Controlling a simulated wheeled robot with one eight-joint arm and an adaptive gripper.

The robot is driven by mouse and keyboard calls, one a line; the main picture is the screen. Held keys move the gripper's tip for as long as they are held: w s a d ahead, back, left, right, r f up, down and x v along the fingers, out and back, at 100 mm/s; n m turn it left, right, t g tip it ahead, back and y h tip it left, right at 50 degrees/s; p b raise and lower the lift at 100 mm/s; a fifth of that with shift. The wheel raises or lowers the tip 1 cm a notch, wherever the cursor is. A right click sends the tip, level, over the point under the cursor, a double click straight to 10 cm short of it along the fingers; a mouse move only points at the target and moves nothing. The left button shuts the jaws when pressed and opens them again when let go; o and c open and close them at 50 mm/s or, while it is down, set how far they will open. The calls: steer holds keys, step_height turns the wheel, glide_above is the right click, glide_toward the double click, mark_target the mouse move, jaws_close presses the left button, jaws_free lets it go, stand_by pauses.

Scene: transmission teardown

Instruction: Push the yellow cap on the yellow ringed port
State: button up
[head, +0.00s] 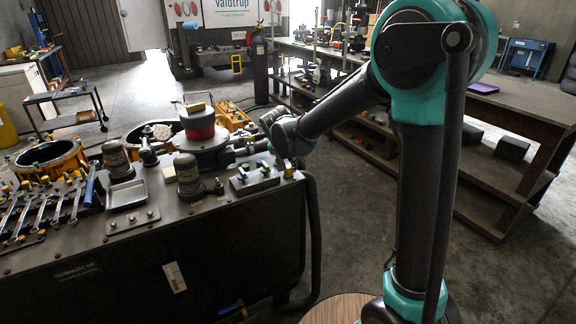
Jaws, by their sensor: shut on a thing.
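My gripper (256,149) is at the end of my arm, above and behind a small port block (254,181) on the near right of the dark bench. It is small and dark here, and its fingertips are hard to make out. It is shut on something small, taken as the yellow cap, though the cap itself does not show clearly. The block carries small coloured parts, among them a blue one and a green one (265,169). A tiny yellowish spot (243,173) shows on the block's left; I cannot tell whether it is the yellow ringed port.
The bench (215,212) also holds a red-banded round housing (199,126), two grey domed parts (187,170), a small metal tray (126,194) and several wrenches at the left. A wooden shelf table (500,115) stands right. The floor between is clear.

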steer(key=o, duration=0.8)
steer(key=shift+c, duration=0.2)
steer(key=shift+r, duration=0.1)
steer(key=shift+r, duration=1.45)
steer(key=shift+r, duration=0.1)
steer(key=shift+r, duration=2.9)
